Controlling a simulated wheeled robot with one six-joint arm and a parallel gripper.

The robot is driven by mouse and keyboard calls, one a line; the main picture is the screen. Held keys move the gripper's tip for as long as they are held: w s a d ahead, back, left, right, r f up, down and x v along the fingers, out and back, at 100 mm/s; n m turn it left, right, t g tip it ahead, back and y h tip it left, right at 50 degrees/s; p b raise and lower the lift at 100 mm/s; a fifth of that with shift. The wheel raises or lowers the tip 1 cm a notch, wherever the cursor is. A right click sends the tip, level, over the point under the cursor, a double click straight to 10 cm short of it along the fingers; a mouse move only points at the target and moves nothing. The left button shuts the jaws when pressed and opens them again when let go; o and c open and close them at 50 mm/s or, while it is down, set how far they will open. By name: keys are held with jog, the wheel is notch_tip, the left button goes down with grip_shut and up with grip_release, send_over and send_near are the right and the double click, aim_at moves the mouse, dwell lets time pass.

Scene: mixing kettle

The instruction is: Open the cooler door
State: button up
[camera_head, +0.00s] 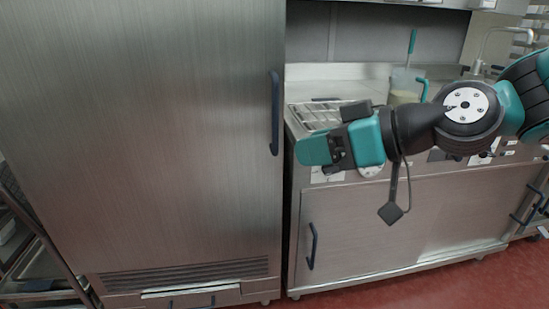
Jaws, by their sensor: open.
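The cooler door (140,130) is a tall brushed-steel panel filling the left half of the view. It looks closed. Its dark vertical handle (275,113) sits along the door's right edge. My gripper (312,152), with teal fingers, is to the right of the handle and a little below its middle, apart from it. Its fingers point left toward the cooler's edge. The jaws are open and nothing shows between them. The gap between the fingers is hard to see from this angle.
A steel counter (340,72) with a low cabinet (400,225) stands right of the cooler. A jug (405,88) with a teal-handled tool and a wire rack (318,112) are on it. A shelf rack (35,265) stands at lower left. Red floor (450,290) is clear in front.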

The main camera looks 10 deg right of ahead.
jog(key=w+d+f+m+t+b, duration=0.2)
jog(key=w+d+f+t+b, duration=0.2)
jog(key=w+d+t+b, duration=0.25)
jog(key=p, duration=1.3)
send_near(278, 119)
jog(key=shift+t+h, duration=0.35)
jog(key=shift+h, duration=0.05)
jog(key=x, duration=1)
jog(key=shift+s+a, duration=0.2)
jog(key=shift+a, duration=0.05)
jog(key=shift+w+a, duration=0.25)
jog(key=shift+w, duration=0.15)
grip_shut()
